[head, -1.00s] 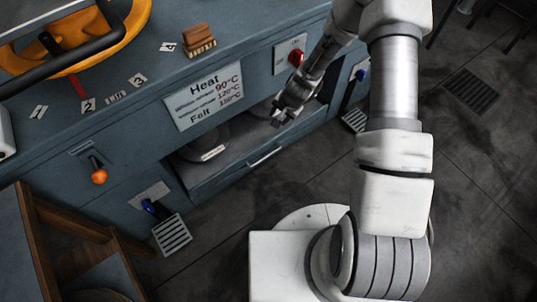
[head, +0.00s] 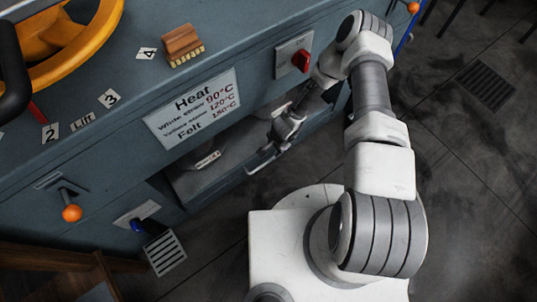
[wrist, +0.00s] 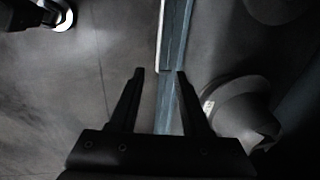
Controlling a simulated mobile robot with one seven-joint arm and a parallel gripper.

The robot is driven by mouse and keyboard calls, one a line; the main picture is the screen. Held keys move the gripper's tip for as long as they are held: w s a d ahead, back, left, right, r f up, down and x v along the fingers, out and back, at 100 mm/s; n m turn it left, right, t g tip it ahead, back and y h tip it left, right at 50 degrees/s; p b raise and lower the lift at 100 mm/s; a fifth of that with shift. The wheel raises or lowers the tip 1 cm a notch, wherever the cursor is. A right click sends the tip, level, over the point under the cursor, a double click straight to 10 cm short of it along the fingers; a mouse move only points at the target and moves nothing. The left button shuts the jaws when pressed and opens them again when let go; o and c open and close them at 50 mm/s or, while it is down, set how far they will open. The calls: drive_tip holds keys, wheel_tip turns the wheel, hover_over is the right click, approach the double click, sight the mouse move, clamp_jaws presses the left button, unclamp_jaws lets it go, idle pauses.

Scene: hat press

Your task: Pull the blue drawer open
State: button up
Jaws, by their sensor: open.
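The blue drawer (head: 222,187) is the low blue-grey compartment under the sign, with a pale metal bar handle (head: 262,159) on its front. Grey hat-like shapes (head: 204,160) show inside it, behind its front edge. My gripper (head: 277,142) is close to the right end of the handle and hides part of it. In the wrist view, my gripper (wrist: 159,71) is open and empty. The handle (wrist: 160,38) and blue drawer edge (wrist: 181,45) run between and ahead of the fingertips. A grey rounded form (wrist: 237,108) lies right of the edge. I cannot tell whether a finger touches the handle.
A sign (head: 193,109) hangs above the drawer, with a red switch (head: 301,60) to its right. An orange-knobbed lever (head: 71,212) and blue pedal (head: 145,228) stand at the left. A brush (head: 183,45) lies on top. Dark floor is open to the right.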

sight(268, 161)
drive_tip(key=w+f+b, duration=0.1)
drive_tip(key=f+b, duration=0.1)
drive_tip(key=f, duration=0.3)
drive_tip(key=w+a+f+b, duration=0.1)
drive_tip(key=f+b, duration=0.2)
drive_tip(key=f, duration=0.3)
drive_tip(key=a+f+b, duration=0.1)
drive_tip(key=f+b, duration=0.1)
drive_tip(key=f, duration=0.4)
drive_tip(key=shift+w, duration=0.4)
clamp_jaws()
idle(0.5)
